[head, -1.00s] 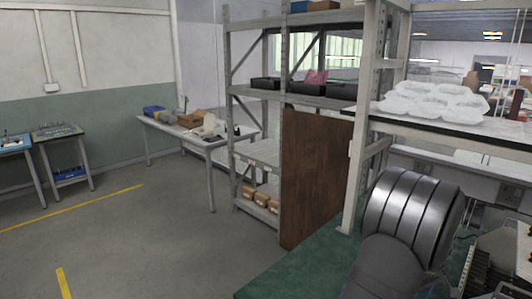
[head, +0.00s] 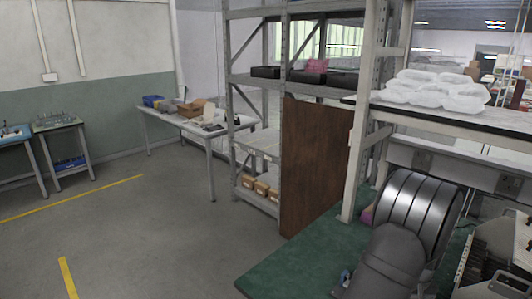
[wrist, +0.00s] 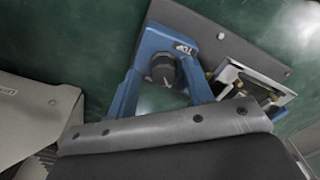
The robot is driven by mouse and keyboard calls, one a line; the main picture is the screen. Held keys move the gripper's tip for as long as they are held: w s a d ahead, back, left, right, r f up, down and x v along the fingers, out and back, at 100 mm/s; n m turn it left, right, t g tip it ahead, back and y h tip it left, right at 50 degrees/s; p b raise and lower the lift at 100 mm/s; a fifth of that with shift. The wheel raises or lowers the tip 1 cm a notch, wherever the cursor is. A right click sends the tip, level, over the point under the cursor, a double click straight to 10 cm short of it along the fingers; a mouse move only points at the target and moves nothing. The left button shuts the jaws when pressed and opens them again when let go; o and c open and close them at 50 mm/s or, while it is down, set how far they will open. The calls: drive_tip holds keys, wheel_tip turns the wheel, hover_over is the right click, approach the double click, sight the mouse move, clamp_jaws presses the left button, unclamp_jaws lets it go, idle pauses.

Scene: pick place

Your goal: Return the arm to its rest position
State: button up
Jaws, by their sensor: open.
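My own arm shows at the lower right of the head view as a grey rounded link and a ribbed, banded cylinder, above the green surface (head: 290,262). I cannot make out my gripper's fingertips in either view. In the wrist view, a blue arched part (wrist: 148,45) with a dark round knob sits by a grey plate (wrist: 255,50) with screws. A silver bracket (wrist: 262,82) is to its right. A dark body with a grey bolted strip fills the bottom. I see nothing held.
A brown panel (head: 312,165) stands at the green surface's left back, beside a grey shelf rack (head: 255,152) with boxes. White wrapped packs (head: 435,92) lie on the right shelf. A pink item (head: 367,216) is behind my arm. The floor (head: 150,235) at left is clear.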

drive_tip(key=m, duration=1.2)
drive_tip(key=shift+c, duration=0.2)
idle(0.4)
